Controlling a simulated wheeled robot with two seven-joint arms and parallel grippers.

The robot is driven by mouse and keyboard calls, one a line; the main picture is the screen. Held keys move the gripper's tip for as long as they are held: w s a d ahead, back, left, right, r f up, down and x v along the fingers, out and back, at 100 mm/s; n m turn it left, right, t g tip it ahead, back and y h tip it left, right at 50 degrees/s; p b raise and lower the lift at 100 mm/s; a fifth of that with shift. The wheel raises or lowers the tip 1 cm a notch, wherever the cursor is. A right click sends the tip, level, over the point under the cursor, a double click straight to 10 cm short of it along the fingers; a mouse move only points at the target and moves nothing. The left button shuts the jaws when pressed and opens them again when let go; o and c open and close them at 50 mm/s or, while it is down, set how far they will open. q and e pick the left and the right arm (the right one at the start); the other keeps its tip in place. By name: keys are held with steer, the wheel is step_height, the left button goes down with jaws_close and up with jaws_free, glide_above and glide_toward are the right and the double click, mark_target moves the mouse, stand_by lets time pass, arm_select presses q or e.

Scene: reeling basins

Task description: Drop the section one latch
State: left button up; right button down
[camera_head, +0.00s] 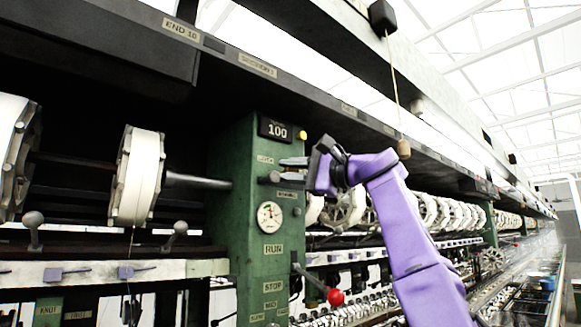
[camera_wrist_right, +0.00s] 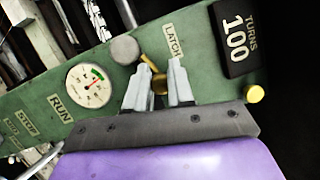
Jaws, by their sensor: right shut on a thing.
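The section one latch is a small brass lever (camera_wrist_right: 160,83) beside the LATCH label (camera_wrist_right: 173,40) on the green post (camera_head: 243,215). My right gripper (camera_head: 284,171) reaches the front of this post from the right, below the counter that reads 100. In the right wrist view my right gripper (camera_wrist_right: 158,88) has its two grey fingers on either side of the brass lever, shut on it. The fingers hide part of the lever, and it is too small to make out in the head view. My left gripper is not in view.
A counter (camera_wrist_right: 236,38) and a brass button (camera_wrist_right: 254,94) sit close to the fingers. A round grey knob (camera_wrist_right: 125,50) and a dial (camera_wrist_right: 89,85) are on the other side. A red-knobbed lever (camera_head: 335,297) is lower down. White reels (camera_head: 137,177) flank the post.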

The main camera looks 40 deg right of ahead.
steer(key=shift+d+f+n, duration=0.1)
steer(key=shift+d+n, duration=0.05)
steer(key=shift+n, duration=0.15)
stand_by(0.4)
steer(key=c, duration=1.1)
jaws_free()
steer(key=shift+o, duration=0.5)
steer(key=shift+w+f, duration=0.15)
steer(key=shift+w, duration=0.2)
steer(key=b+v, duration=0.4)
steer(key=v, duration=0.6)
steer(key=shift+s+d, duration=0.2)
steer(key=shift+s, duration=0.1)
steer(key=shift+r, duration=0.25)
